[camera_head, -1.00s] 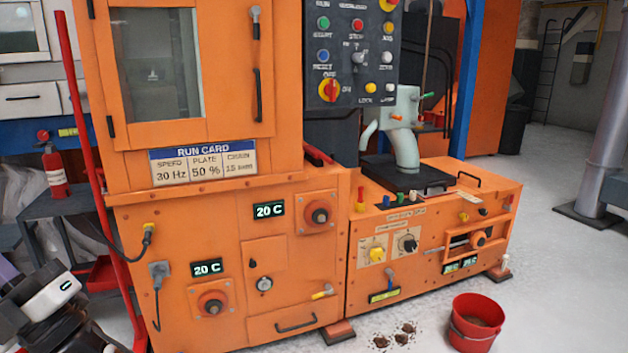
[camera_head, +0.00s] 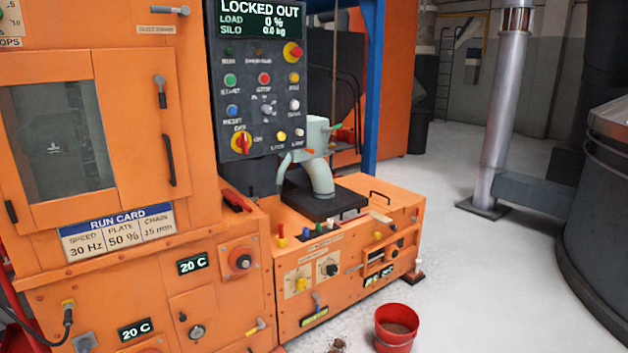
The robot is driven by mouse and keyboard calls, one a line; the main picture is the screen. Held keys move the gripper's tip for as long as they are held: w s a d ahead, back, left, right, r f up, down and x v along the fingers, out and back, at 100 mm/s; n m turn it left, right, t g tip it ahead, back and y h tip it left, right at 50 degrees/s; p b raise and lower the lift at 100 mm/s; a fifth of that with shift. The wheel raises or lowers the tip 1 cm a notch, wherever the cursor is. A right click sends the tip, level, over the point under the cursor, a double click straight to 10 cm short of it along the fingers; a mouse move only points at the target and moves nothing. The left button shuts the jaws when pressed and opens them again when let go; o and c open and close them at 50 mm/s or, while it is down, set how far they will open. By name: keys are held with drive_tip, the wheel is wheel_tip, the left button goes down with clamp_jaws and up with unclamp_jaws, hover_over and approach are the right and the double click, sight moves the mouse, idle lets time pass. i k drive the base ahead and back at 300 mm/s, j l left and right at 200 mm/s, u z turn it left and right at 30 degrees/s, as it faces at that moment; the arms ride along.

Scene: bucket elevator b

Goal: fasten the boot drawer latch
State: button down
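The orange boot section holds a yellow-handled lever (camera_head: 257,328) low on the front of the left cabinet, near the picture's bottom edge. A second lever (camera_head: 316,300) hangs over a yellow-green label (camera_head: 314,318) on the lower right unit. No readable text tells which one is the boot drawer latch, and I cannot tell whether either is fastened. The drawer front with the bar handle is below the picture now. My gripper is not in view.
A control panel (camera_head: 262,90) reads LOCKED OUT, load 0 %. A red bucket (camera_head: 396,330) with brown contents stands on the floor, with a small brown pile (camera_head: 338,345) beside it. Open floor (camera_head: 470,270) lies to the right, before a grey post (camera_head: 500,110) and a dark tank (camera_head: 600,230).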

sight(260, 322)
drive_tip(key=i+j, duration=0.2)
drive_tip(key=i, duration=0.25)
drive_tip(key=i+j, duration=0.2)
drive_tip(key=i, duration=0.3)
drive_tip(key=i+j, duration=0.2)
drive_tip(key=i, duration=0.25)
drive_tip(key=i+j, duration=0.1)
drive_tip(key=j, duration=0.2)
drive_tip(key=i+j, duration=0.15)
drive_tip(key=j, duration=0.15)
